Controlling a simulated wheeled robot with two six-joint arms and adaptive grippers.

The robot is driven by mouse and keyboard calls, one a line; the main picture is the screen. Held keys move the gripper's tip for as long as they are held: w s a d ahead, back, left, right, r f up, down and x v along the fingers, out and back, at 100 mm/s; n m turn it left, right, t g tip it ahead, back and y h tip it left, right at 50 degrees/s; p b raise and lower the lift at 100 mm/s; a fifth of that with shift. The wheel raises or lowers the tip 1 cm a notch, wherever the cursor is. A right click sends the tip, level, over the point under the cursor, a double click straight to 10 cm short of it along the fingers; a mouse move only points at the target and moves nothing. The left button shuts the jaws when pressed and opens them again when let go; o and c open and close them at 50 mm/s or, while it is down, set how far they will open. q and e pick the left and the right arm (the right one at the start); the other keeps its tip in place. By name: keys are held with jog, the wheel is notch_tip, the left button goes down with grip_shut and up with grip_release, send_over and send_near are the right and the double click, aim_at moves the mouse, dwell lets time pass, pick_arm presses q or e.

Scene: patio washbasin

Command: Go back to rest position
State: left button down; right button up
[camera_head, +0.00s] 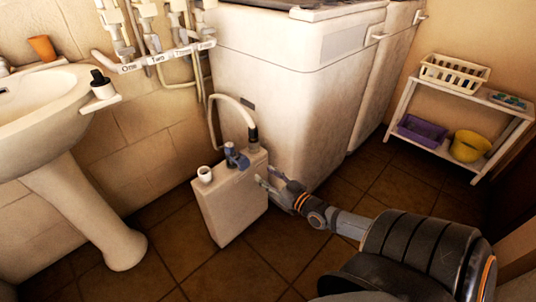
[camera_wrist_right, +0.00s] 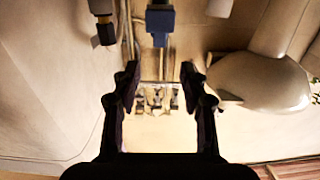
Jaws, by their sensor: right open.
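My right gripper (camera_head: 264,178) is open, with its fingers beside the upper right side of a pale box-shaped container (camera_head: 236,205) on the floor. In the right wrist view my right gripper (camera_wrist_right: 160,78) shows two dark fingers spread apart with nothing between them. A blue fitting (camera_head: 236,156) stands on the container's top; it also shows beyond the fingertips in the wrist view (camera_wrist_right: 160,24). Whether a finger touches the container I cannot tell. My left gripper is in neither view.
A hose (camera_head: 233,100) arches into the container's top, near a white cap (camera_head: 204,174). A washbasin (camera_head: 45,100) stands left, a large white cabinet (camera_head: 285,90) behind. Labelled valves (camera_head: 160,58) hang on the wall. A shelf (camera_head: 438,150) stands right. Tiled floor (camera_head: 375,185) between is clear.

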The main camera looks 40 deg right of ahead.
dwell(0.4)
jog(key=s+a+f+g, duration=1.1)
jog(key=s+a+f, duration=0.3)
jog(key=a, duration=0.3)
pick_arm(q)
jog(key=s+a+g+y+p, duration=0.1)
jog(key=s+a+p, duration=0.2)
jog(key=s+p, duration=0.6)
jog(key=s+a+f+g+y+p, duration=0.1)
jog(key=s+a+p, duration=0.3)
jog(key=p, duration=1.8)
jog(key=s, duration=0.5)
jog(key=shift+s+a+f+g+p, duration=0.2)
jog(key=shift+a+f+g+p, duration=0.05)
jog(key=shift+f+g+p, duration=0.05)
pick_arm(e)
jog(key=s+d+f+g+h, duration=0.1)
jog(key=s+d+g, duration=0.2)
jog(key=s, duration=0.9)
jog(key=s+d+f+g+h, duration=0.1)
jog(key=s+d+g, duration=0.1)
jog(key=s, duration=1)
jog(key=shift+d+f+g, duration=0.2)
jog(key=shift+d+g, duration=0.2)
jog(key=shift+d, duration=0.45)
